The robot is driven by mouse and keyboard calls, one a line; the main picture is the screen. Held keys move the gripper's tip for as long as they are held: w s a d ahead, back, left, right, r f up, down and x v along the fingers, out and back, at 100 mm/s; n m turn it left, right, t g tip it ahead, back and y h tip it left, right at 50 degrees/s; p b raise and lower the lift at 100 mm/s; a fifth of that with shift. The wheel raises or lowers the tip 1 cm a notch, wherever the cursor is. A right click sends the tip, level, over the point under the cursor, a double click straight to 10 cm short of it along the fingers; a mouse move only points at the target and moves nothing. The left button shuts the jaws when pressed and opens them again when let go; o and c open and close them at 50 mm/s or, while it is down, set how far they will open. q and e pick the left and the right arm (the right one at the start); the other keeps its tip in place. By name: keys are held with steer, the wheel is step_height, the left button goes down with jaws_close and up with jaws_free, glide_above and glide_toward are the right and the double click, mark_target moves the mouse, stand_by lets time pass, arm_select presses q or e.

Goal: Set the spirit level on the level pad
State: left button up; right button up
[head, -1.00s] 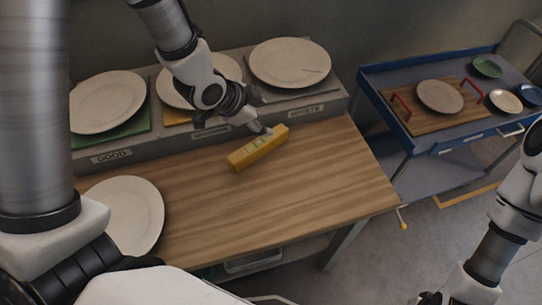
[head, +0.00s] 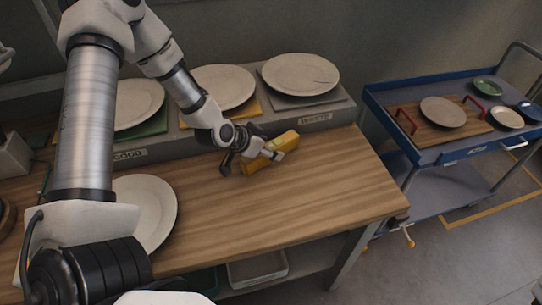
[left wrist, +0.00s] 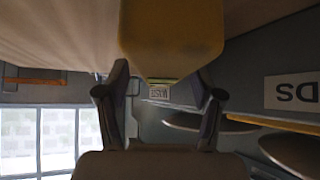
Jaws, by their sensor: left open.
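The yellow spirit level (head: 285,141) lies on the wooden table close to the front of the grey plate ledge. My left gripper (head: 250,160) is open at the level's left and near part and hides some of it. In the left wrist view the level's yellow body (left wrist: 170,30) fills the top middle, in front of the spread fingers of my left gripper (left wrist: 162,105). I cannot tell whether the fingers touch it. I cannot pick out the level pad. My right gripper is out of view.
Plates rest on green, yellow and grey mats along the ledge (head: 185,146), marked GOOD and WASTE. A white plate (head: 150,212) lies at the table's left. A blue cart (head: 452,155) with plates and a red-handled board stands right. The table's right half is clear.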

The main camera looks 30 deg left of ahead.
arm_select(q)
steer(key=shift+w+f, duration=0.45)
steer(key=shift+r, duration=0.1)
jaws_close()
steer(key=shift+r, duration=0.1)
